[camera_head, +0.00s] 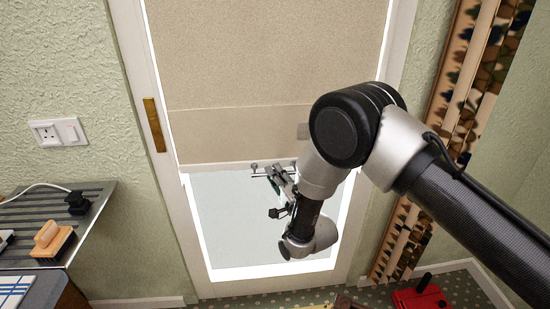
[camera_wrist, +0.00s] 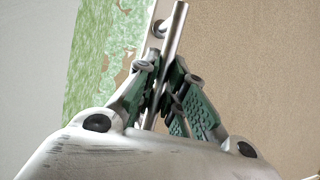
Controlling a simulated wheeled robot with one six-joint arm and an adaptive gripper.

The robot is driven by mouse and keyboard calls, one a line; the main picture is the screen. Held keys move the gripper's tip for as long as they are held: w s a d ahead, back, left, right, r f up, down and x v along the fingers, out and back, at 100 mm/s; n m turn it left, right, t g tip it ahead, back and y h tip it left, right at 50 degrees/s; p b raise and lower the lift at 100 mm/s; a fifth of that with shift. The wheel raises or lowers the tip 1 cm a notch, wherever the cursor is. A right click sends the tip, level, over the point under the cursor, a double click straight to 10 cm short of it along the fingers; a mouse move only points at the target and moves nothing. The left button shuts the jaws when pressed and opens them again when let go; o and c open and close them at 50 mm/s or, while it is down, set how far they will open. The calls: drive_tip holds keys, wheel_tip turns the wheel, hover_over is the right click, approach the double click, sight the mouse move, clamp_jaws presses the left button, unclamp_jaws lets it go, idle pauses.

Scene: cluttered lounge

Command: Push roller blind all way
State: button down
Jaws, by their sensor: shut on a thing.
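The beige roller blind (camera_head: 230,80) hangs over the upper part of the white-framed window or door. Its bottom edge is above a bright pale pane. A metal handle bar (camera_head: 262,174) runs along that edge, partly hidden by my arm. My gripper (camera_head: 276,173) is at the bar. In the wrist view, the green-padded fingers of my gripper (camera_wrist: 160,92) are closed around the metal bar (camera_wrist: 175,30), with the beige blind fabric (camera_wrist: 250,70) to the right.
A brass plate (camera_head: 154,125) is on the left of the frame. A shelf (camera_head: 85,220) at left holds a wooden-handled brush (camera_head: 50,240) and a black plug (camera_head: 78,203). A patterned wooden panel (camera_head: 465,100) stands right. A red object (camera_head: 420,297) lies on the floor.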

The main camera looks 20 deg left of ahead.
drive_tip(key=shift+f, duration=0.8)
drive_tip(key=c, duration=1.5)
unclamp_jaws()
drive_tip(key=v, duration=1.2)
drive_tip(key=shift+d+f, duration=0.1)
